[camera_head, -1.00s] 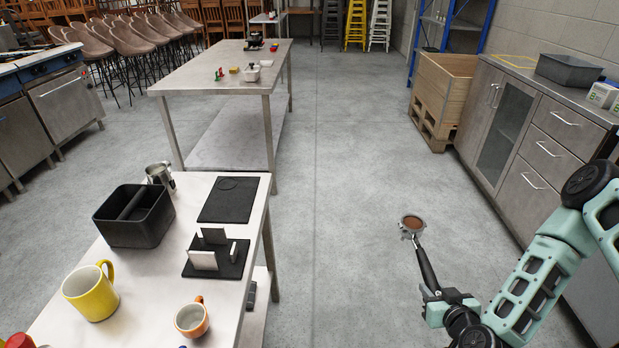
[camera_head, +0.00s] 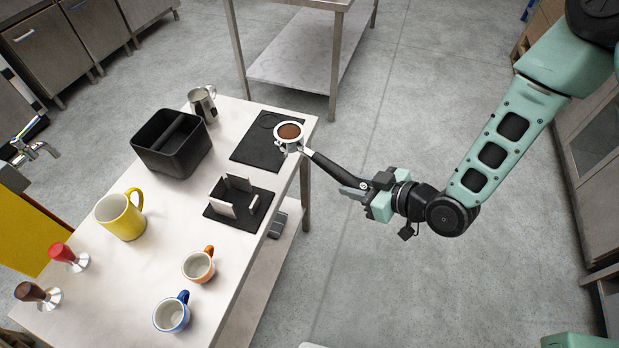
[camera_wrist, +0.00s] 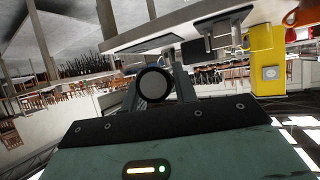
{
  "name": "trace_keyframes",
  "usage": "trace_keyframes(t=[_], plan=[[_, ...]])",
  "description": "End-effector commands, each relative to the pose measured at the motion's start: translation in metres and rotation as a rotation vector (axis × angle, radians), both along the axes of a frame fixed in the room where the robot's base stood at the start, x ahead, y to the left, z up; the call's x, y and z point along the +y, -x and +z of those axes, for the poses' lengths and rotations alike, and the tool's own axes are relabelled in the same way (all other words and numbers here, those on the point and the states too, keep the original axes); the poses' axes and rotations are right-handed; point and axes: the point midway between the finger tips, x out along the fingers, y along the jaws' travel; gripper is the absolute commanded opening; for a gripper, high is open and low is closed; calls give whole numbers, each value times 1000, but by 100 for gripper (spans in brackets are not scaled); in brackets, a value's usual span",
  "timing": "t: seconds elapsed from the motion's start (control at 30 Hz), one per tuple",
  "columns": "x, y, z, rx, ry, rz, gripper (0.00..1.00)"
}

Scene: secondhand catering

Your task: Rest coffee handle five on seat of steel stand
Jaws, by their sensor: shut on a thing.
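My gripper (camera_head: 372,191) is shut on the black handle of a portafilter, the coffee handle (camera_head: 332,172). Its round metal basket (camera_head: 289,132) is filled with brown coffee and faces up. The basket hangs above the table's right side, near the flat black mat. The steel stand (camera_head: 236,191) is a small set of upright metal plates on a black base (camera_head: 262,203). It stands on the table, below and left of the basket in the head view. In the wrist view, the round end of the handle (camera_wrist: 154,84) shows between the fingers. No number is readable on the handle.
On the table (camera_head: 150,262) stand a black knock box (camera_head: 160,160), a steel jug (camera_head: 203,104), a yellow mug (camera_head: 122,216), an orange-handled cup (camera_head: 198,266), a blue cup (camera_head: 172,314) and two tampers (camera_head: 66,256). A flat black mat (camera_head: 256,150) lies at the far right corner.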

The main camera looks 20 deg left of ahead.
Motion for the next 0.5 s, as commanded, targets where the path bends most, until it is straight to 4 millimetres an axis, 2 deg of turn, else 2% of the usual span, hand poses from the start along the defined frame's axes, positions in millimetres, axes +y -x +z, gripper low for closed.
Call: trace_keyframes(t=[0.03,0.2,0.33,0.5], plan=[[23,12,17,-8,-4,74,0],[70,46,41,-5,-4,245,0],[88,62,51,-3,-4,314,0],[95,70,52,-1,-3,343,0]])
